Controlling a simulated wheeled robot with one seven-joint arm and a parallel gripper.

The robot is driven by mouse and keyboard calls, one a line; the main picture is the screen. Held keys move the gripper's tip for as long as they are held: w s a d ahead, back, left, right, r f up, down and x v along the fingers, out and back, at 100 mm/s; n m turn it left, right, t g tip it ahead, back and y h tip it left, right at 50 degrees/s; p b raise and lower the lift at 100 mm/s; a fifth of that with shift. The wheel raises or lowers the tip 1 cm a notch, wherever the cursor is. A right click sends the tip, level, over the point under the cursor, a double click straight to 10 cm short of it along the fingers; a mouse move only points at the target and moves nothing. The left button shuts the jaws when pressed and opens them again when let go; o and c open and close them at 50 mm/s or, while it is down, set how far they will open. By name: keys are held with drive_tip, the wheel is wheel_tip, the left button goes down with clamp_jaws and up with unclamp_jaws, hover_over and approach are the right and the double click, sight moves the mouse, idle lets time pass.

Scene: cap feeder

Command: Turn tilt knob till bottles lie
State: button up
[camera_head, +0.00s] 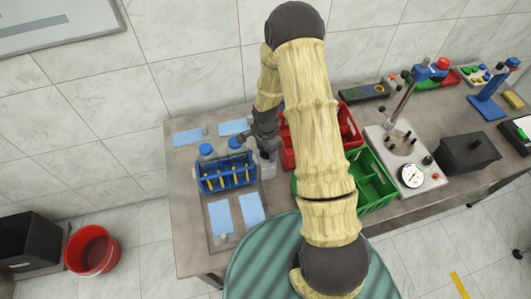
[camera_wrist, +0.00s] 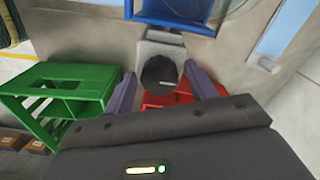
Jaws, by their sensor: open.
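The blue bottle rack (camera_head: 227,181) stands on the bench at left in the head view. Two blue-capped bottles (camera_head: 206,150) show at its back; I cannot tell their exact tilt. In the wrist view the rack's blue frame (camera_wrist: 178,22) is at the top. A grey bracket (camera_wrist: 160,49) beside it carries the dark round tilt knob (camera_wrist: 158,70), which has a pale mark. My gripper (camera_wrist: 160,82) is open, one finger on each side of the knob, with gaps visible. In the head view my gripper (camera_head: 265,145) is at the rack's right end and hides the knob.
Light blue sheets (camera_head: 221,216) lie in front of and behind the rack. A pressure-gauge device (camera_head: 411,176) stands farther right. A red bucket (camera_head: 92,251) is on the floor at left.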

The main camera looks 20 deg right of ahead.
drive_tip(key=c, duration=0.9)
drive_tip(key=m+b, duration=0.1)
drive_tip(key=m, duration=0.8)
drive_tip(key=shift+m, duration=0.4)
drive_tip(key=o, duration=0.9)
